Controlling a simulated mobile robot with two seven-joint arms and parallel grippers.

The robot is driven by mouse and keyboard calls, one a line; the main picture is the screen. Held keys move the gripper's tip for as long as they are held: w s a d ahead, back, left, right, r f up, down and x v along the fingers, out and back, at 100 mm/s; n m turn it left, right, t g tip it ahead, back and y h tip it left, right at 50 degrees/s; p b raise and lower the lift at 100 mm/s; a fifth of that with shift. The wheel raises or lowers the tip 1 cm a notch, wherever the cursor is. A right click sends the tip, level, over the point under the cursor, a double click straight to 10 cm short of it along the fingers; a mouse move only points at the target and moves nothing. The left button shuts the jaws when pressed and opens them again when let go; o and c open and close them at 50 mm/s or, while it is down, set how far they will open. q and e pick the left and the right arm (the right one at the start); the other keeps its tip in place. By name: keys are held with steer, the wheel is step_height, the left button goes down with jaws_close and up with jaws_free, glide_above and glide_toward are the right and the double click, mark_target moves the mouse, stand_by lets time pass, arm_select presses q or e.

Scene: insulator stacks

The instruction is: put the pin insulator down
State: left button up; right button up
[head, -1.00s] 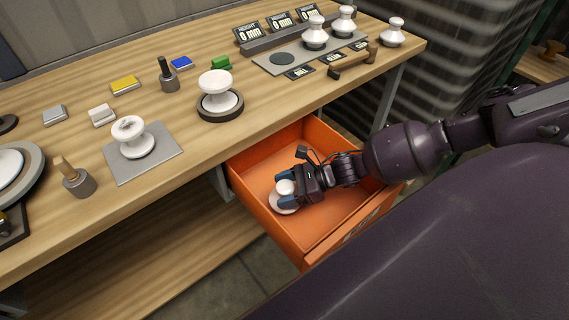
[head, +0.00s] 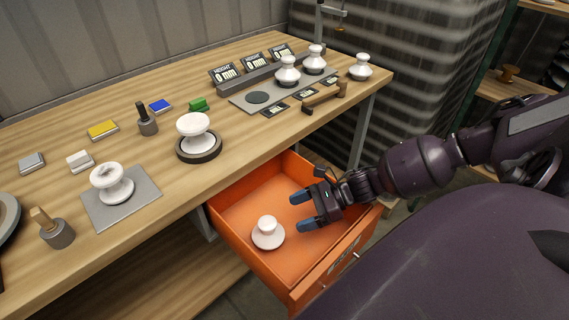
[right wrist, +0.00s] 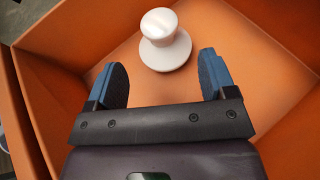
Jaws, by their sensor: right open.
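A white pin insulator (head: 267,234) stands upright on the floor of the open orange drawer (head: 329,268). In the right wrist view the pin insulator (right wrist: 164,42) is just beyond my fingertips, apart from them. My right gripper (head: 297,212) is open and empty inside the drawer, to the right of the insulator in the head view. Its two blue-padded fingers also show in the right wrist view (right wrist: 163,75), spread apart. My left gripper is not in view.
Above the drawer is a wooden workbench (head: 150,185). The drawer walls surround my right gripper.

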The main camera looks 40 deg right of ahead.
steer(key=shift+v, duration=1.15)
